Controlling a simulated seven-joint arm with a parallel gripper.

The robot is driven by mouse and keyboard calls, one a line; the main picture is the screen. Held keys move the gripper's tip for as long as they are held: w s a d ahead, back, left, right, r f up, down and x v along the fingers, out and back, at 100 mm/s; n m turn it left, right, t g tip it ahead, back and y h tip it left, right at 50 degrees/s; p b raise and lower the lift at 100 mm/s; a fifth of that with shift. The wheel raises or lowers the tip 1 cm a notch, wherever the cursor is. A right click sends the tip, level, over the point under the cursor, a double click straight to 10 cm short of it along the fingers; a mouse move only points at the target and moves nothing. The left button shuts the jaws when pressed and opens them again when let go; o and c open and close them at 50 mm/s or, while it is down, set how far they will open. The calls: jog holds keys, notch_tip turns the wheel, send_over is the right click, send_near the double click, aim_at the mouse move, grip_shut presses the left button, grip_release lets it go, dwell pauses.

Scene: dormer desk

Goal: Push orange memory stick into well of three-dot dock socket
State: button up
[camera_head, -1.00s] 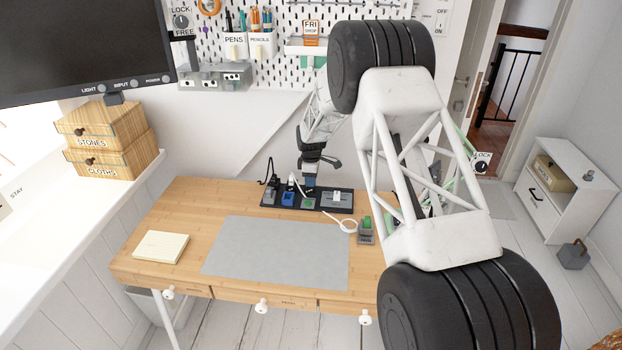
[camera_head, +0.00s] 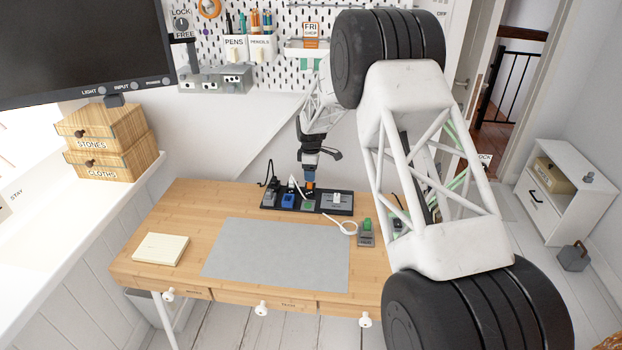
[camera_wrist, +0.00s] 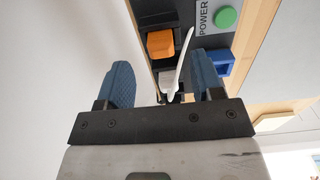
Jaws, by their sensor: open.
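The orange memory stick (camera_head: 310,186) stands at the black dock strip (camera_head: 334,210), just below my gripper (camera_head: 311,174). In the wrist view the orange stick (camera_wrist: 161,43) shows as a block on a dark socket, beyond the fingertips. My gripper (camera_wrist: 160,66) is open, with its two blue fingers apart and nothing between them that I can make out. The three dots cannot be read, and I cannot tell how deep the stick sits in the well.
A white cable (camera_wrist: 181,62) rises close beside the orange stick. A blue block (camera_head: 288,201) and a green button (camera_wrist: 225,18) marked POWER are nearby on the strip. A grey mat (camera_head: 275,255) and a cream pad (camera_head: 160,249) lie in front on the desk.

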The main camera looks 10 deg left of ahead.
jog(key=shift+r, duration=1.7)
